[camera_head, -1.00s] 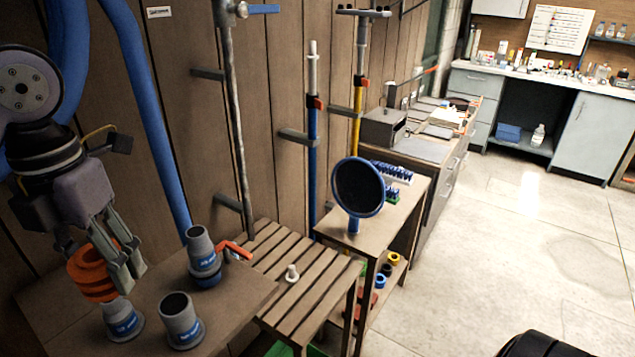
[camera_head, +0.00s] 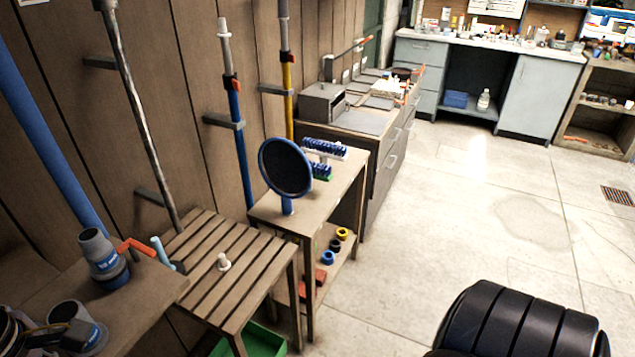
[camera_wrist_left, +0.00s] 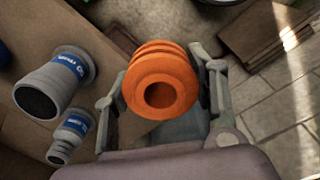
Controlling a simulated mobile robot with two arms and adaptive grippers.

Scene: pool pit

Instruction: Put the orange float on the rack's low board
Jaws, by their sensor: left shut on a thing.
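The orange float (camera_wrist_left: 160,82) is a ribbed ring with a round hole, seen in the left wrist view. My left gripper (camera_wrist_left: 163,95) is shut on it, with a finger on each side. In the head view the float is out of sight, and only part of my left arm shows at the lower left edge. A wooden rack (camera_head: 318,207) stands past the slatted table. Its low board (camera_head: 342,266) carries small yellow, black and blue rings and red pieces. The rack's near legs and top hide part of that board. My right gripper is not in view.
The slatted table (camera_head: 205,262) holds a small white fitting (camera_head: 224,262). A round blue-rimmed disc (camera_head: 286,167) stands on the rack's top. Grey fittings (camera_head: 103,257) stand on the near wooden table. A green crate (camera_head: 262,340) is on the floor. Open floor lies to the right.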

